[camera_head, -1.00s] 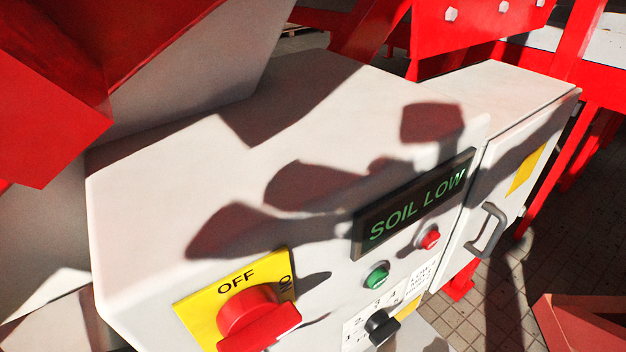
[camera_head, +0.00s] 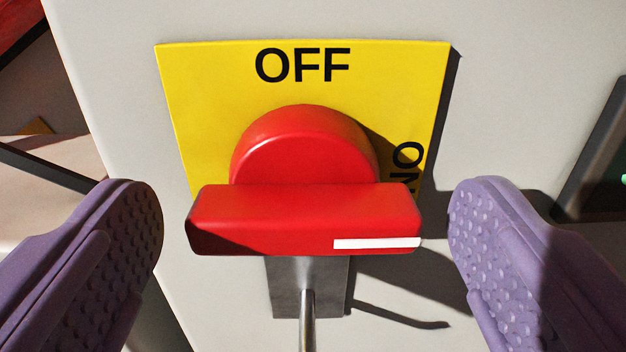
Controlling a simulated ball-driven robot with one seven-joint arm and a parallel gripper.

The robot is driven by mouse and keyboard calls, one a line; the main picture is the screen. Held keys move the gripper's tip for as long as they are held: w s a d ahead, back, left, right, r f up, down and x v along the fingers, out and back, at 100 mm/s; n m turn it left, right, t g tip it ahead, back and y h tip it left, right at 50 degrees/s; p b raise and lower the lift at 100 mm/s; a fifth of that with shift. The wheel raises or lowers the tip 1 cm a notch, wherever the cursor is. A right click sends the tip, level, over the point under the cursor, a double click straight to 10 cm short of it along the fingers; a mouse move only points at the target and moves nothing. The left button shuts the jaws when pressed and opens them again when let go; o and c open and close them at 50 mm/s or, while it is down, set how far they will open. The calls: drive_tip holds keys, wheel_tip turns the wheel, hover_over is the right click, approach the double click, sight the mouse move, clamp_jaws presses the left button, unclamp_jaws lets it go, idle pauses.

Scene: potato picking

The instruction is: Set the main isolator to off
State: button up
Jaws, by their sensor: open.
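The main isolator is a red rotary knob (camera_head: 305,215) with a wide handle bar, on a yellow plate (camera_head: 205,90) fixed to a pale cabinet face. OFF is printed at the plate's top and ON, turned sideways, at its right edge. The handle bar lies level across the picture. Its white pointer mark is at the right end, on the ON side. My gripper (camera_head: 305,222) is open, with one purple ridged finger on each side of the handle. Both fingers are apart from it, with a gap on either side. The handle hides the plate's lower part.
A grey metal hasp or bracket (camera_head: 283,290) with a thin rod shows just below the handle. The dark display frame (camera_head: 597,150) is at the right edge. The pale cabinet face (camera_head: 520,90) is bare between the plate and the display.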

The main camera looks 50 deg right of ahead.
drive_tip(key=shift+c, duration=0.4)
drive_tip(key=c, duration=1)
drive_tip(key=shift+o, duration=0.2)
drive_tip(key=shift+w+n, duration=0.1)
drive_tip(key=shift+n, duration=0.3)
drive_tip(key=n, duration=0.3)
drive_tip(key=shift+n+b, duration=0.3)
drive_tip(key=shift+b, duration=0.1)
drive_tip(key=n, duration=0.4)
drive_tip(key=shift+w+a+p, duration=0.1)
drive_tip(key=shift+p, duration=0.2)
drive_tip(key=n+p, duration=0.1)
drive_tip(key=n, duration=0.4)
drive_tip(key=shift+p, duration=0.4)
drive_tip(key=shift+f+n+p, duration=0.1)
drive_tip(key=shift+n+p, duration=0.95)
drive_tip(key=shift+n, duration=1.25)
